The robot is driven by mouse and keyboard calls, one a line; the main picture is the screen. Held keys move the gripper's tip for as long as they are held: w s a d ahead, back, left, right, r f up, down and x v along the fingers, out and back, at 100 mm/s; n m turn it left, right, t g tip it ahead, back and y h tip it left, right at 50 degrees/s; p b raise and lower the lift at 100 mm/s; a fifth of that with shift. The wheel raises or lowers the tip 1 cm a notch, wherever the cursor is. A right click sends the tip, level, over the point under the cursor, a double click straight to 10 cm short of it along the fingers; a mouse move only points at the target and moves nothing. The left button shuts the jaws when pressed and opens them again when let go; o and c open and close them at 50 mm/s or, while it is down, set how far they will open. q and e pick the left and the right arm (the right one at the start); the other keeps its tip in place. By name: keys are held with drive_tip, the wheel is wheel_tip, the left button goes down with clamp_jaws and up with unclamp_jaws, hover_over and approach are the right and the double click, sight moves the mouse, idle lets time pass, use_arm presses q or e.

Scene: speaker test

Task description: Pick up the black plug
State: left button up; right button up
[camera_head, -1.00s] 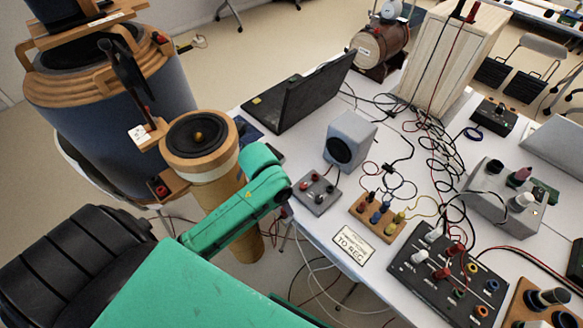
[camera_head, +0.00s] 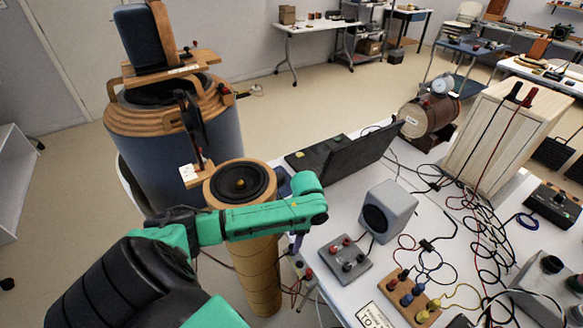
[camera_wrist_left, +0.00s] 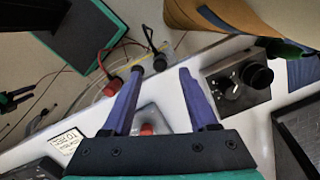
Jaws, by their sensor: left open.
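A black plug (camera_wrist_left: 153,39) on a thin cable shows in the left wrist view, just beyond the fingertips and near the white table's edge. A red plug (camera_wrist_left: 105,62) is to its left. In the head view, a small black plug (camera_head: 298,267) and a red plug (camera_head: 308,275) show at the table's edge, under my left arm. In the head view this gripper (camera_head: 297,243) points down and is mostly hidden by my green arm. My right gripper is not in view.
A wooden column (camera_head: 260,275) with a round speaker on top stands close beside my left arm. On the table are a grey terminal box (camera_head: 345,262), a grey speaker cube (camera_head: 388,210), a black laptop (camera_head: 350,155) and loose cables. A black knob box (camera_wrist_left: 238,88) is right of the fingers.

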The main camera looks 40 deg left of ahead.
sight(292, 245)
use_arm(q)
drive_tip(key=f, duration=0.5)
drive_tip(key=shift+s+a+f+p, duration=0.1)
drive_tip(key=shift+s+a+p, duration=0.2)
drive_tip(key=shift+s, duration=0.05)
clamp_jaws()
wheel_tip(292, 245, up, 20)
